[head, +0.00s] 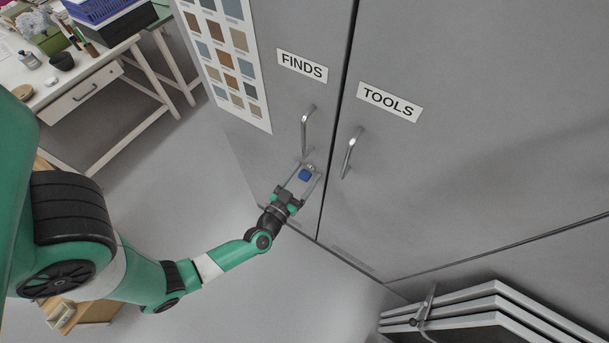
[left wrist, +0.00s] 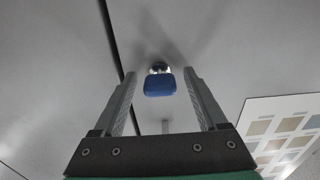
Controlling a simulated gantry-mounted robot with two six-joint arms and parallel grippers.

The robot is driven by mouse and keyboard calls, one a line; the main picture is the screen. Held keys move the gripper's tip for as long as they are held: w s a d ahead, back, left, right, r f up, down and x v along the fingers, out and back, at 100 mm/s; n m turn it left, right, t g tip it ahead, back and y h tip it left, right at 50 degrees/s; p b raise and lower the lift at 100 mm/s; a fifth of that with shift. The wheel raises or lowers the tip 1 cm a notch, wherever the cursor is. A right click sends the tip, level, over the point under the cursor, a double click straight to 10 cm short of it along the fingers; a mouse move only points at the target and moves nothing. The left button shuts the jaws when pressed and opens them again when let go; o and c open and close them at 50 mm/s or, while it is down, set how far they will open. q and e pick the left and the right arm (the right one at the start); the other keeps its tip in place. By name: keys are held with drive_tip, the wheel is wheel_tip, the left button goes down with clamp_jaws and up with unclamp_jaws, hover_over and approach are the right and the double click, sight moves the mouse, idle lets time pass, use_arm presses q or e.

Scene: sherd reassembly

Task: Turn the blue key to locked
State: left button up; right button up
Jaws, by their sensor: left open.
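The blue key (head: 304,175) sits in a lock on the grey FINDS cabinet door (head: 272,95), below that door's handle (head: 307,130). My left gripper (head: 311,168) is open, with its fingers on either side of the key. In the left wrist view the blue key head (left wrist: 159,85) shows between the two open fingers (left wrist: 159,82), with gaps on both sides, so they look apart from it. A round metal lock (left wrist: 158,67) shows behind the key head. My right gripper is not in view.
The TOOLS door (head: 440,150) with its handle (head: 351,152) is to the right across a dark seam. A colour chart (head: 228,60) hangs at the left. Grey stacked panels (head: 490,318) stand at lower right. A desk (head: 85,95) is at upper left.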

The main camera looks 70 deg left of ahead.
use_arm(q)
drive_tip(key=shift+c, duration=0.2)
clamp_jaws()
drive_tip(key=shift+n, duration=0.3)
drive_tip(key=n, duration=1.2)
drive_tip(key=shift+b, duration=0.4)
drive_tip(key=n+b, duration=0.1)
drive_tip(key=n, duration=0.4)
drive_tip(key=shift+n, duration=0.3)
